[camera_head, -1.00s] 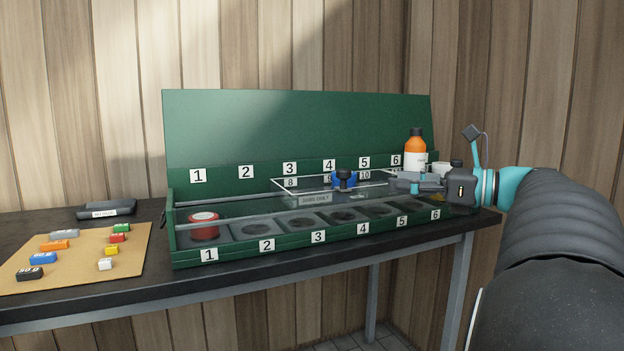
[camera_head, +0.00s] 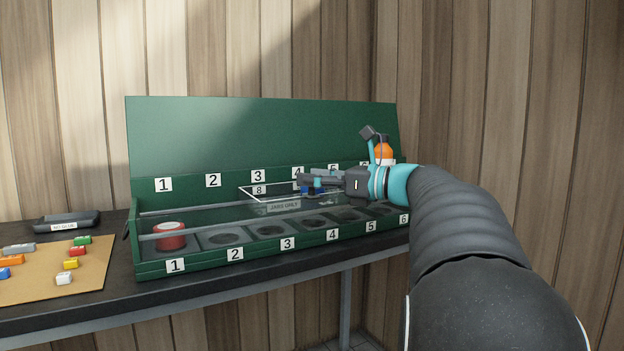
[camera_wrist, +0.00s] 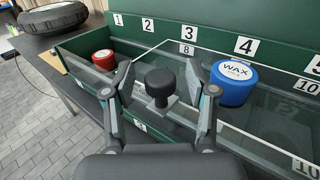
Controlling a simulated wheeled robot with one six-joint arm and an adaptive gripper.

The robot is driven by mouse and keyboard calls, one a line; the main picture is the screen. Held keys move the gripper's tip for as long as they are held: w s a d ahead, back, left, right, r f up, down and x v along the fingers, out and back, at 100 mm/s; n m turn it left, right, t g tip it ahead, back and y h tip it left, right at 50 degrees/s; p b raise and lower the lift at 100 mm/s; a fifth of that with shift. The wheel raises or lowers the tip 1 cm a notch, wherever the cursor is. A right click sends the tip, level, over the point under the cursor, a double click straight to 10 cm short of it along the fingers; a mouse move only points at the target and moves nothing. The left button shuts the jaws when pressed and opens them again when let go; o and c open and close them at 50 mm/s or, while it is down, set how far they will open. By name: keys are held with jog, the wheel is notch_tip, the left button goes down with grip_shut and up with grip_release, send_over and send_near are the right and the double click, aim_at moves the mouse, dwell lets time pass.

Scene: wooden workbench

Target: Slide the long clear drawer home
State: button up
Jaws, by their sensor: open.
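The long clear drawer (camera_head: 252,195) is a transparent tray with pale edges, lying over the numbered bays of the green box (camera_head: 150,268). A dark round knob (camera_wrist: 160,84) stands on a small grey mount in the wrist view. A blue jar marked WAX (camera_wrist: 234,84) stands to the knob's right, beyond my right finger. My gripper (camera_wrist: 161,76) is open, with its two fingers on either side of the knob. Contact with the knob cannot be told. In the head view my gripper (camera_head: 302,181) covers the knob and most of the blue jar.
A red jar (camera_head: 170,237) sits in bay 1 of the box. The box's green lid (camera_head: 230,135) stands up behind. A board (camera_head: 35,285) with coloured blocks and a dark tray (camera_head: 66,222) lie at the left.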

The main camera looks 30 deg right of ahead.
jog(key=shift+w+a, duration=0.25)
grip_shut()
